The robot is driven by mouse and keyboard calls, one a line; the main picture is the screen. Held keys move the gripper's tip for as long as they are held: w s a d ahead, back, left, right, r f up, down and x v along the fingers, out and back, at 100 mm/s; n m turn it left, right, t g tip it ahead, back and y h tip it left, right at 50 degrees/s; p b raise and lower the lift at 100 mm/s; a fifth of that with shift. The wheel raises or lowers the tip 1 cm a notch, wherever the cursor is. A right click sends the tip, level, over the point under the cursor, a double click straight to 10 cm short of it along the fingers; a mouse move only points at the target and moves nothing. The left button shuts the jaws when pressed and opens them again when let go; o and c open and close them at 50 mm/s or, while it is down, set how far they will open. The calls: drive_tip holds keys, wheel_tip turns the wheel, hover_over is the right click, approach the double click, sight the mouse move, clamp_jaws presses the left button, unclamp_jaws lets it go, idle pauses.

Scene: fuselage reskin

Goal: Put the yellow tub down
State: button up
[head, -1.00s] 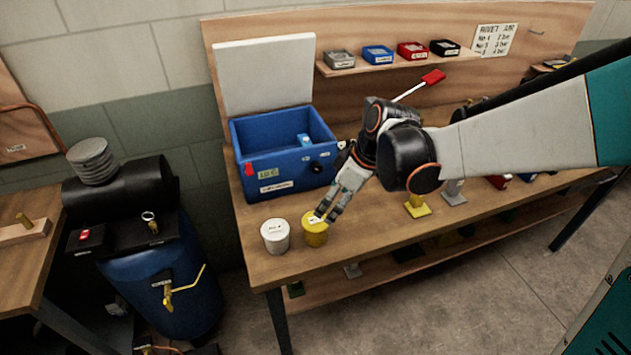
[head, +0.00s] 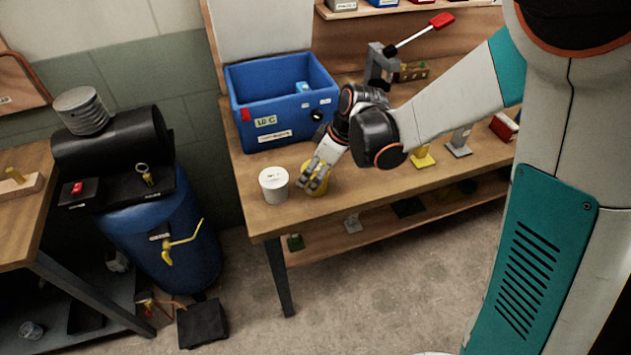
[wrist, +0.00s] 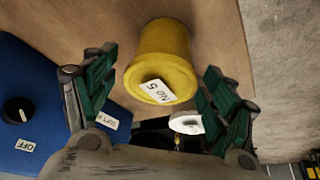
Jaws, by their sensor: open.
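The yellow tub (head: 318,181) stands upright on the wooden bench, near its front left corner. It also shows in the wrist view (wrist: 163,52), with a white label reading "No 5" on its lid. My gripper (head: 312,180) is at the tub, seen from above and behind in the head view. In the wrist view my gripper (wrist: 160,82) is open, with a green-padded finger on each side of the tub and visible gaps between pads and tub. The fingers hide part of the tub in the head view.
A white tub (head: 273,185) stands close to the left of the yellow one. A blue open box (head: 290,137) with a black knob stands behind them. The bench's front edge (head: 300,228) is near. A yellow-based stand (head: 423,160) is to the right.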

drive_tip(key=shift+a+f, duration=0.2)
drive_tip(key=shift+f, duration=0.2)
drive_tip(key=c, duration=1.2)
drive_tip(key=shift+r, duration=0.1)
drive_tip(key=shift+c, duration=0.6)
